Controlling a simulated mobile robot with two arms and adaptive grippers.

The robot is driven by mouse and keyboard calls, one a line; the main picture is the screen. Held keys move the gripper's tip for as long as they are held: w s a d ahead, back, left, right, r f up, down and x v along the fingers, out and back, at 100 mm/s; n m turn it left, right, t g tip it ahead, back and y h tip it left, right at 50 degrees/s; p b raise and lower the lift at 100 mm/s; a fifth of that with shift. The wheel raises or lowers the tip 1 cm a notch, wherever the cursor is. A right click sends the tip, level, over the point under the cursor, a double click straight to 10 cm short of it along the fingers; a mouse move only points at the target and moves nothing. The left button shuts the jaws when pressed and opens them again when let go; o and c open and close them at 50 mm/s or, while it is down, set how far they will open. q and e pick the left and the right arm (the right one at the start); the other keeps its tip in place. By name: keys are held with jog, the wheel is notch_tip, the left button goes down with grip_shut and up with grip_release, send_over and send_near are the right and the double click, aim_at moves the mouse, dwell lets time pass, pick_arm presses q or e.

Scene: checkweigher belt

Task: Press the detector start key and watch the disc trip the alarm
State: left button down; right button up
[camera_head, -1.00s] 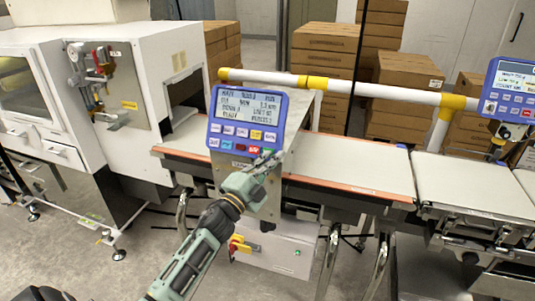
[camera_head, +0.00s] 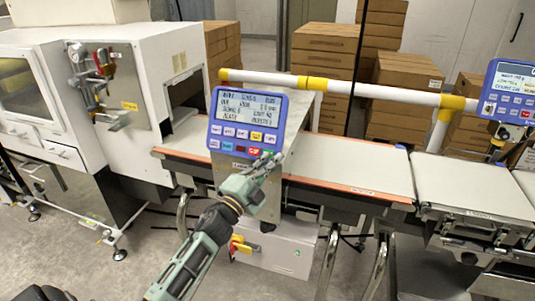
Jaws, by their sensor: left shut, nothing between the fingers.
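The detector's blue control panel (camera_head: 247,121) stands in front of the belt, with a lit text display above rows of coloured keys. My left gripper (camera_head: 268,160) is shut and empty, its tip at the lower right of the panel by the bottom row of keys. The tip hides part of that corner, and I cannot tell whether it touches a key. The pale conveyor belt (camera_head: 350,167) runs behind the panel to the right. I see no disc on the visible belt. My right gripper is not in view.
A white machine housing (camera_head: 165,70) with a tunnel opening stands at the left. A second blue panel (camera_head: 511,92) is at the right edge. A white and yellow rail (camera_head: 380,91) runs behind the belt, with stacked cardboard boxes (camera_head: 325,50) beyond.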

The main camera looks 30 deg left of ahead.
pick_arm(q)
jog(key=s+d+r+p, duration=0.1)
jog(key=s+r+p, duration=0.1)
jog(key=s, duration=0.3)
jog(key=shift+d+r+p, duration=0.15)
jog(key=shift+r+p, duration=0.2)
jog(key=shift+p, duration=0.55)
